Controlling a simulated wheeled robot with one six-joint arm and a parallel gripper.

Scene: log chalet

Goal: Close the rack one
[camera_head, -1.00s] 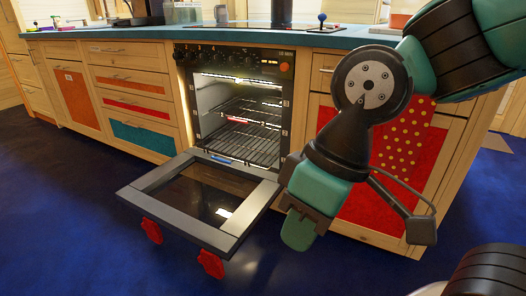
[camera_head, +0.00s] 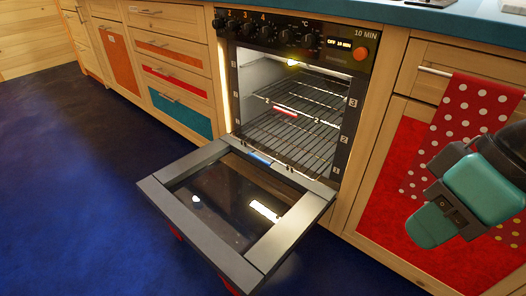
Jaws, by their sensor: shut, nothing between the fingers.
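The oven (camera_head: 292,32) stands open, its door (camera_head: 160,192) folded down flat in front. The lower wire rack (camera_head: 290,140), low in the lit cavity and apparently rack one, reaches forward to the opening. A blue strip (camera_head: 260,157) is at its front edge, by the door hinge. A higher rack (camera_head: 312,97) with a red strip (camera_head: 285,111) sits deeper inside. My gripper (camera_head: 430,227), teal and dark, is at the right, shut and empty. It is in front of the red cabinet, apart from the racks and door.
A red polka-dot towel (camera_head: 465,125) hangs from a cabinet handle behind my gripper. Drawers with coloured fronts (camera_head: 180,112) stand left of the oven. The blue floor (camera_head: 80,190) left of the lowered door is clear.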

